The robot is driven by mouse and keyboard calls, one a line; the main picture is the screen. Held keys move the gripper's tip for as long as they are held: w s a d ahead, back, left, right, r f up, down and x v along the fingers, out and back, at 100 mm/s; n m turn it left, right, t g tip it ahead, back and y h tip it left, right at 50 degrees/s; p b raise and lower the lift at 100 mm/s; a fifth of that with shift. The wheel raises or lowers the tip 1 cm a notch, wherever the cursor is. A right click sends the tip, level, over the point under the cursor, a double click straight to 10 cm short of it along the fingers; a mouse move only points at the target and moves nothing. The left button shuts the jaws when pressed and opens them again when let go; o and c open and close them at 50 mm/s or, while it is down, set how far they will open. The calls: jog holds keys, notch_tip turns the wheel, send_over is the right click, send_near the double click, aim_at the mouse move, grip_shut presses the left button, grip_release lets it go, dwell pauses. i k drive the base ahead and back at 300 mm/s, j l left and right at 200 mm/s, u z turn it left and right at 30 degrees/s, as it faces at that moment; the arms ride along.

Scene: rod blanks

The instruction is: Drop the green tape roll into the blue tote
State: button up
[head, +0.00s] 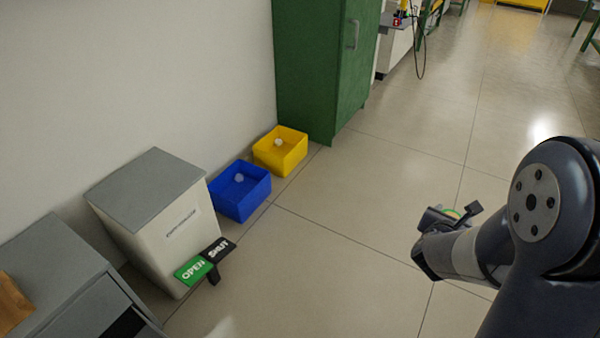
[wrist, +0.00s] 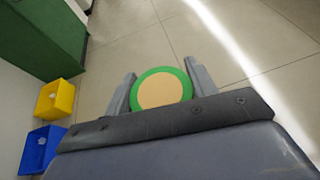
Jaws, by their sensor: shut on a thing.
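My gripper (wrist: 160,88) is shut on the green tape roll (wrist: 178,72), a green ring around a tan middle, held between its two fingers. In the head view the gripper (head: 460,215) is at the right, above open floor, with a bit of the roll (head: 452,212) showing. The blue tote (head: 240,205) stands on the floor by the wall at the left, well apart from the gripper. It holds a small whitish thing (head: 239,178). The tote also shows at the lower left of the wrist view (wrist: 36,158).
A yellow tote (head: 282,160) stands just behind the blue one, by a green cabinet (head: 315,70). A white bin (head: 165,235) with a grey lid and OPEN and SHUT pedals (head: 205,260) stands in front. A grey cabinet (head: 60,280) is at lower left. The middle floor is clear.

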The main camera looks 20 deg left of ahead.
aim_at(245, 194)
jog(key=i+l+u, duration=0.15)
jog(key=i, duration=0.35)
jog(key=i+u, duration=0.15)
jog(key=i, duration=0.3)
jog(key=i+l+u, duration=0.1)
jog(key=i+l, duration=0.15)
jog(key=i, duration=0.2)
jog(key=i+u, duration=0.25)
jog(key=u, duration=0.15)
jog(key=i+l+u, duration=0.1)
jog(key=u, duration=0.3)
jog(key=i+l+u, duration=0.2)
jog(key=u, duration=0.2)
jog(key=i+l+u, duration=0.2)
jog(key=u, duration=0.2)
jog(key=i+l+u, duration=0.15)
jog(key=u, duration=0.25)
jog(key=i+l+u, duration=0.15)
jog(key=u, duration=0.25)
jog(key=i+l+u, duration=0.1)
jog(key=l+u, duration=0.15)
jog(key=u, duration=0.15)
jog(key=l+u, duration=0.25)
jog(key=u, duration=0.15)
jog(key=i+l+u, duration=0.15)
jog(key=l+u, duration=1.15)
jog(key=l, duration=0.15)
